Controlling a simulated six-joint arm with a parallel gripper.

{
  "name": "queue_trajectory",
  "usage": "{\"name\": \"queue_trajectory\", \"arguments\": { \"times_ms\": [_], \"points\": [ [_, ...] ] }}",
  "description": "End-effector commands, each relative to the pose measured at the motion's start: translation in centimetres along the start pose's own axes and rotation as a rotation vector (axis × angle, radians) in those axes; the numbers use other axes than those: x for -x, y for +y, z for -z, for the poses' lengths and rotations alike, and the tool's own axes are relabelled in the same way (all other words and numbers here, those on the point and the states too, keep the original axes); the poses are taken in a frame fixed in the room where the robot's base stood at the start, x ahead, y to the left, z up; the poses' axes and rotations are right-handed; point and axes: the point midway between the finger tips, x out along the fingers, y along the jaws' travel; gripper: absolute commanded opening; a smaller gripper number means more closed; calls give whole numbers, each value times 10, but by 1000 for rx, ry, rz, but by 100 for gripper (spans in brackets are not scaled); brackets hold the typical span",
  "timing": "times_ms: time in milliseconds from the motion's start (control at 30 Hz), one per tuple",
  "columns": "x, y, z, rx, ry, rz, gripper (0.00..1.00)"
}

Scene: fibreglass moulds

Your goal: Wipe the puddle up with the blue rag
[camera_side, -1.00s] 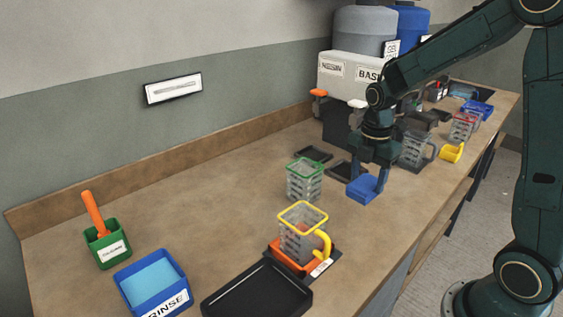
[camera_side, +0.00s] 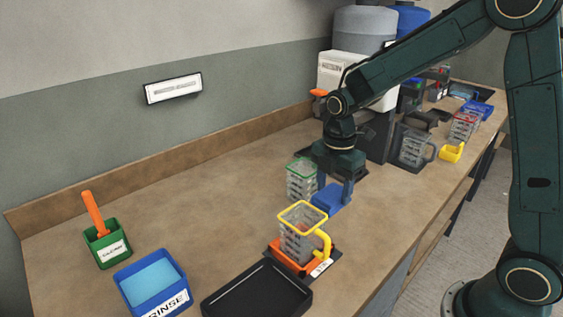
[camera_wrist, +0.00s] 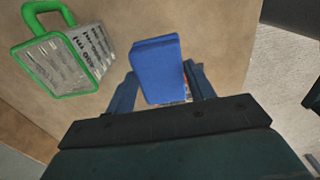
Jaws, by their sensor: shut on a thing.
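The blue rag (camera_side: 331,199) is a folded block held between the two fingers of my gripper (camera_side: 334,189). It is behind the yellow-rimmed jug and right of the green-rimmed jug in the side view. In the wrist view the rag (camera_wrist: 156,68) stands between my gripper's fingers (camera_wrist: 163,92). I cannot tell whether the rag touches the bench. I cannot make out a puddle in either view.
A clear green-rimmed jug (camera_side: 301,182) stands close left of my gripper. A yellow-rimmed jug (camera_side: 297,242) sits on an orange base just in front. A black tray (camera_side: 257,292), a blue rinse tub (camera_side: 151,284) and a green holder (camera_side: 107,245) are nearer. Bare bench lies left.

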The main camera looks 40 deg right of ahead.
Motion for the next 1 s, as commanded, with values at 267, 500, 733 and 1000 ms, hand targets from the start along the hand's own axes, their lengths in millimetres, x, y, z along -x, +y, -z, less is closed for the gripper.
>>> {"name": "queue_trajectory", "arguments": {
  "times_ms": [267,500,733,1000],
  "points": [
    [-24,-1,0,0,0,3,32],
    [-46,-1,0,0,0,3,32],
    [-68,-1,0,0,0,4,32],
    [-75,0,-22,-4,0,-1,29]
  ]
}}
